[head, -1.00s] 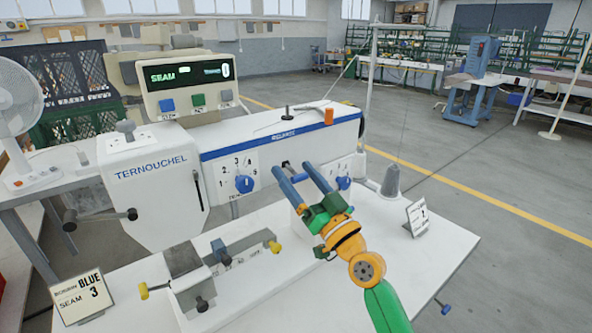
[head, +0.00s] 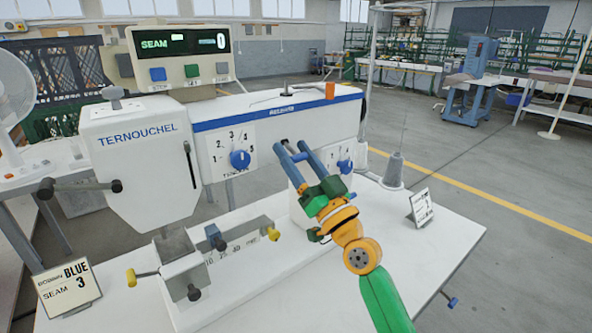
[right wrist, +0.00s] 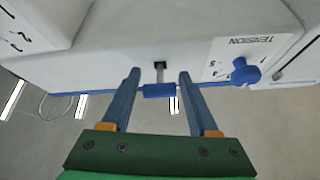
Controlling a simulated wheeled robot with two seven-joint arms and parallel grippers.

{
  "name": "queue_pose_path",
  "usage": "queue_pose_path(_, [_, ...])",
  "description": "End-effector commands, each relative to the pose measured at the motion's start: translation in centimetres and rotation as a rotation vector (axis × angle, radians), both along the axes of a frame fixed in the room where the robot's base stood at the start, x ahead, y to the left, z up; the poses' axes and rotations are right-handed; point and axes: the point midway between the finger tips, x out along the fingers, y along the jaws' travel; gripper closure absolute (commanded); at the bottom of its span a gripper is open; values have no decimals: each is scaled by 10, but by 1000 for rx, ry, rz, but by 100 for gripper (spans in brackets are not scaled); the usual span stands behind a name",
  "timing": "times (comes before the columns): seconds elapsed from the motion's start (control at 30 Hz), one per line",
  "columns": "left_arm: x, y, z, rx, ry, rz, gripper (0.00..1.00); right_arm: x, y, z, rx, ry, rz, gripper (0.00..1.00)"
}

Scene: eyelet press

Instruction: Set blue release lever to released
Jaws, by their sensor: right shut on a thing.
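The blue release lever (right wrist: 158,91) shows in the right wrist view as a small blue handle on a thin grey stem. The stem comes out of a dark slot in the white machine body. My right gripper (head: 292,148) is at the machine's front, between the two blue dials, and hides most of the lever in the head view. In the right wrist view its two blue fingers (right wrist: 160,76) stand on either side of the handle, shut on it. Which setting the lever is in cannot be told. My left gripper is not in view.
A blue tension dial (head: 240,160) is left of the gripper, and another blue knob (head: 345,166) is close to its right. A yellow-knobbed lever (head: 273,234) is on the lower bed. A thread cone (head: 394,170) and a small card (head: 421,206) stand to the right.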

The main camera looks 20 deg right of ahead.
Motion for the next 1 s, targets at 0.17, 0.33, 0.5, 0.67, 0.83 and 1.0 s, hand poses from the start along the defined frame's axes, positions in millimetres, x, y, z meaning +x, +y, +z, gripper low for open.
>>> queue_pose_path(0.17, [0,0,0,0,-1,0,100,1,1,-1,-2,3,2,95])
queue_pose_path(0.33, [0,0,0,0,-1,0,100,1,1,-1,-2,3,2,23])
queue_pose_path(0.5, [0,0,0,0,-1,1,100,1,1,-1,-2,3,2,16])
queue_pose_path(0.67, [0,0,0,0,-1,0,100,-1,0,-2,-2,2,1,16])
queue_pose_path(0.83, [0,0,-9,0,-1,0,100,-27,-8,-21,-3,4,0,16])
queue_pose_path(1.0, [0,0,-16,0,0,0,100,-52,-16,-35,-4,5,0,16])
